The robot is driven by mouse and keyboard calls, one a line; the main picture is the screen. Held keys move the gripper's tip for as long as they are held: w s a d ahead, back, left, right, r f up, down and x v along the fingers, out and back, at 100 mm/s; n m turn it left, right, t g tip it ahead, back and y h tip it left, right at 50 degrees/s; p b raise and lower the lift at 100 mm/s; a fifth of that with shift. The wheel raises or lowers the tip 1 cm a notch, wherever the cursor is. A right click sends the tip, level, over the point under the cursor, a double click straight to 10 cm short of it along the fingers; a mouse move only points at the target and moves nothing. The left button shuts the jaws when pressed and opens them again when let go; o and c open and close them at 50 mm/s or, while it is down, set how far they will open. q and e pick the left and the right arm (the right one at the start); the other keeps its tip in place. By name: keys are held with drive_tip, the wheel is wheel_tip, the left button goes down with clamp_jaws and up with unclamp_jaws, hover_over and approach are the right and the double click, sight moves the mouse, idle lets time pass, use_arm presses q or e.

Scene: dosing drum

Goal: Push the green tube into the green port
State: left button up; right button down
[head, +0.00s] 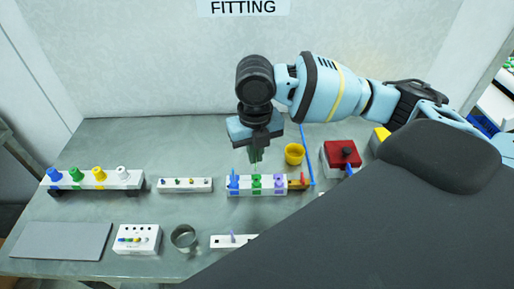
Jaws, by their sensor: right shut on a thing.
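My right gripper (256,151) points down over the table and is shut on a thin green tube (256,157). The tube hangs just above and behind a white block (243,189) with blue, green and purple fittings along it. The green port (256,183) is the middle fitting on this block. The tube's lower end shows near the port in the picture. I cannot tell whether it touches it. The gripper hides the tube's upper part. My left gripper is not in view.
A yellow cup (294,154) and a red box (341,155) stand right of the block. A rack with coloured caps (92,186) stands at the left. A small white block (184,185), a metal cup (184,238) and a grey mat (62,241) are also on the table.

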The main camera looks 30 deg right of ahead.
sight(256, 166)
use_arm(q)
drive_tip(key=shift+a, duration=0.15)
use_arm(e)
drive_tip(key=n, duration=0.5)
drive_tip(key=shift+w+d+r, duration=0.2)
drive_tip(key=shift+w+d, duration=0.05)
drive_tip(key=shift+d, duration=0.05)
drive_tip(key=shift+f, duration=0.15)
